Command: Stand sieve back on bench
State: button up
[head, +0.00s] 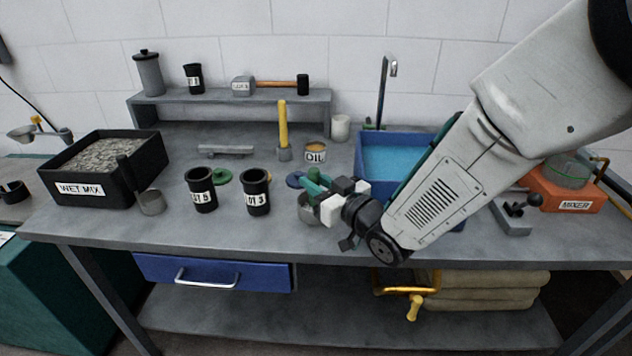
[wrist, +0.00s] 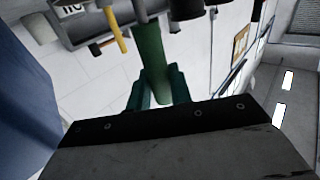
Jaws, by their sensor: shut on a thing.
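My gripper (head: 316,186) is over the front middle of the bench, right of two black cups, and shut on a green handle. In the wrist view the green handle (wrist: 150,50) runs up between the teal fingers (wrist: 155,95). I take it to be the sieve's handle. A rounded grey metal piece (head: 307,211) shows just below and behind the gripper in the head view, possibly the sieve's bowl. The gripper hides most of it, so I cannot tell whether it touches the bench (head: 330,245).
Black labelled cups (head: 201,190) (head: 256,192) stand left of my gripper. The blue sink (head: 372,140) is partly behind my arm. The WET MIX tray (head: 80,190) stands far left.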

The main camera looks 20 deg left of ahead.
jog(key=shift+f, duration=0.1)
jog(key=o, duration=0.9)
jog(key=v, duration=1.2)
jog(key=w+d+r+m+t+h, duration=0.25)
jog(key=w+d+h, duration=0.4)
jog(key=d, duration=0.45)
jog(key=s+d+r+m+g+h, duration=0.25)
jog(key=d+m+h, duration=0.35)
jog(key=d, duration=0.8)
jog(key=s+d+r+m+g+h, duration=0.1)
jog(key=s+d+g, duration=0.1)
jog(key=s, duration=0.6)
jog(key=s+d+r+m+g+h, duration=0.1)
jog(key=s+d+g, duration=0.2)
jog(key=s+d, duration=0.2)
jog(key=s+d+r+m+g+h, duration=0.1)
jog(key=s+d+g, duration=0.1)
jog(key=s, duration=0.9)
jog(key=shift+s+d+r+m+g+h, duration=0.1)
jog(key=shift+d+r+m+g+h, duration=0.1)
jog(key=shift+d, duration=0.25)
jog(key=shift+s+d+r+m+g+h, duration=0.1)
jog(key=shift+d+r+m, duration=0.05)
jog(key=shift+d, duration=0.3)
